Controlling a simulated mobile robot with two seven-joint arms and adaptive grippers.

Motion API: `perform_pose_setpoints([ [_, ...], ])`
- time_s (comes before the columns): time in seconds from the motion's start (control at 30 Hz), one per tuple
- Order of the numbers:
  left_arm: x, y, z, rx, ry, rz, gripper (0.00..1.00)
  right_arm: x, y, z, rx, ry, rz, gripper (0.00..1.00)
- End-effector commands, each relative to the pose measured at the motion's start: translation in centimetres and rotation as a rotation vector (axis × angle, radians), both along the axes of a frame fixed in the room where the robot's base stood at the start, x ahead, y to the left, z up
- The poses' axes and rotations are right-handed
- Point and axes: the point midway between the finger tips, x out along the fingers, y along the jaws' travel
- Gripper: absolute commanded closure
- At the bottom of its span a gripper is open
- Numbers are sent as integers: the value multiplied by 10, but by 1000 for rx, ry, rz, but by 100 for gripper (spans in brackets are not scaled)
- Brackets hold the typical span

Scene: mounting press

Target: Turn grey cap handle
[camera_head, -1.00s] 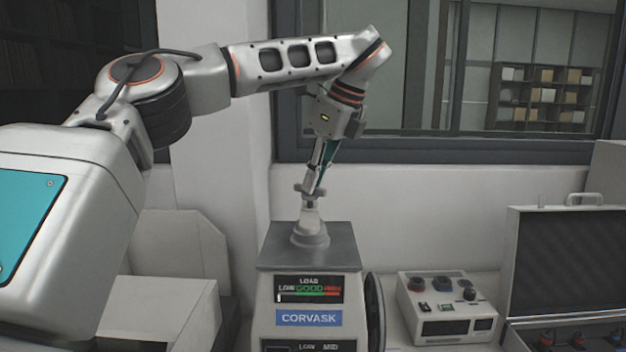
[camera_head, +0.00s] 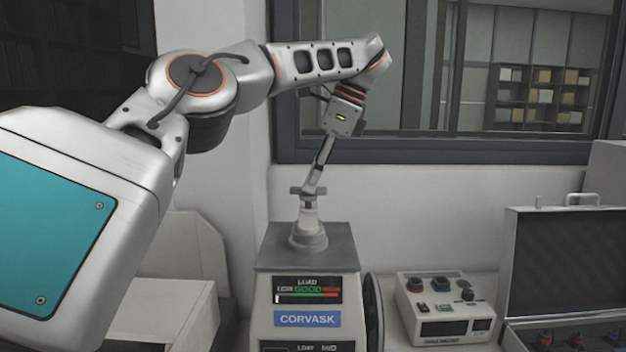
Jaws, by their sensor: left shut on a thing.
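The grey cap (camera_head: 308,238) sits on the dark top plate of the press (camera_head: 267,249), with a narrow neck and a small crossbar handle (camera_head: 308,191) at its upper end. My left gripper (camera_head: 310,187) reaches down from above, tilted, and its fingers are shut on the handle. The fingers hide part of the handle. The press front carries a load display with low, good and high zones (camera_head: 307,290) and a blue CORVASK label. My right gripper is not in view.
A control box (camera_head: 443,306) with knobs and buttons stands right of the press. An open case (camera_head: 563,262) with dark foam and several items stands at the far right. A window (camera_head: 450,148) is behind. Pale boxes (camera_head: 185,300) stand left of the press.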

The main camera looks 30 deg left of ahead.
Motion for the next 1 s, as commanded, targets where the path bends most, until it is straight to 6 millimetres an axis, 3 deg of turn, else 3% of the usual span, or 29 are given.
perform_pose_setpoints([
  [0.3, 0, 0, -1, -1, 2, 1, 100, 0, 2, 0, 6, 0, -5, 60],
  [0.33, 0, 0, -1, -1, 2, 1, 84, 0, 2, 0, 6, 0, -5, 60],
  [0.37, 0, 0, -1, -1, 2, 1, 76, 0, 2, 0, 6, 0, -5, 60],
  [0.4, 0, 0, -1, 0, 1, 0, 75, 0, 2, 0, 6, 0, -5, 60],
  [0.77, 0, 0, 0, -1, 1, -9, 75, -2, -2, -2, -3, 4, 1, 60],
  [1.0, -2, 0, -1, -3, 2, -145, 75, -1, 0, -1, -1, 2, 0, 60],
])
